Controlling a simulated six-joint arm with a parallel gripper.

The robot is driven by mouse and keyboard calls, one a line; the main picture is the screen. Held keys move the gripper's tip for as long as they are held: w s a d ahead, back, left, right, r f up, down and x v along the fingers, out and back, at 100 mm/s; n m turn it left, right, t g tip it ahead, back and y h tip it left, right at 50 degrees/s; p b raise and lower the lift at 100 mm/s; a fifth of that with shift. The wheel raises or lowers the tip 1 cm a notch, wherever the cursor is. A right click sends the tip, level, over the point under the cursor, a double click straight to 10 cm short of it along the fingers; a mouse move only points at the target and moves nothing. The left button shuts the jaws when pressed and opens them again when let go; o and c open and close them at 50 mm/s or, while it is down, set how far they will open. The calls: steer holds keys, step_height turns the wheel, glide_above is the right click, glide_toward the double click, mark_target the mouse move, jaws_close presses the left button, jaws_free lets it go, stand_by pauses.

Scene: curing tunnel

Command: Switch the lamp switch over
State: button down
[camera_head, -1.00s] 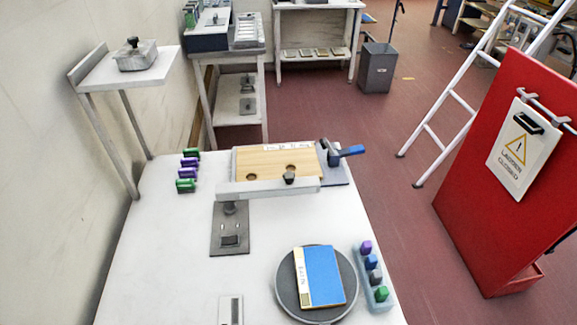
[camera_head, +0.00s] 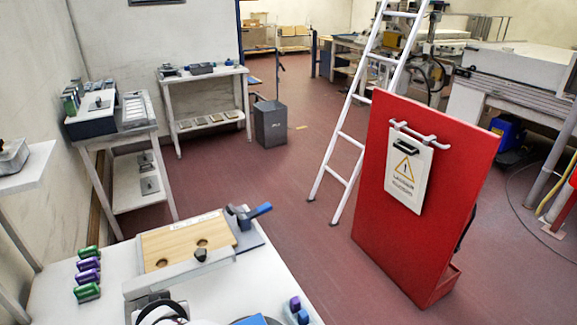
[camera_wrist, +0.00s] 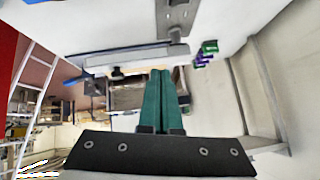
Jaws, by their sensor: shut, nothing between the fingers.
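A grey base plate (camera_wrist: 178,18) shows at the top edge of the wrist view, with a post rising from it to a long pale bar (camera_wrist: 125,56), which looks like the lamp. The dark rocker on this plate, seen in the earlier head view, is now hidden or too small to make out.
Green and purple blocks (camera_head: 88,270) stand at the bench's left. A red panel (camera_head: 425,190) and white ladder (camera_head: 345,135) stand right, beyond open floor.

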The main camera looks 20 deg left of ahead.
steer(key=s+a+f+n+t+h, duration=0.1)
steer(key=s+a+f+n, duration=0.1)
steer(key=s+a+f, duration=0.2)
step_height(320, 180, down, 2)
steer(key=shift+s, duration=0.95)
steer(key=x, duration=0.9)
steer(key=shift+w+d+f, duration=0.1)
steer(key=shift+w, duration=0.2)
steer(key=f, duration=0.3)
steer(key=shift+w+f, duration=0.3)
steer(key=shift+f, duration=0.35)
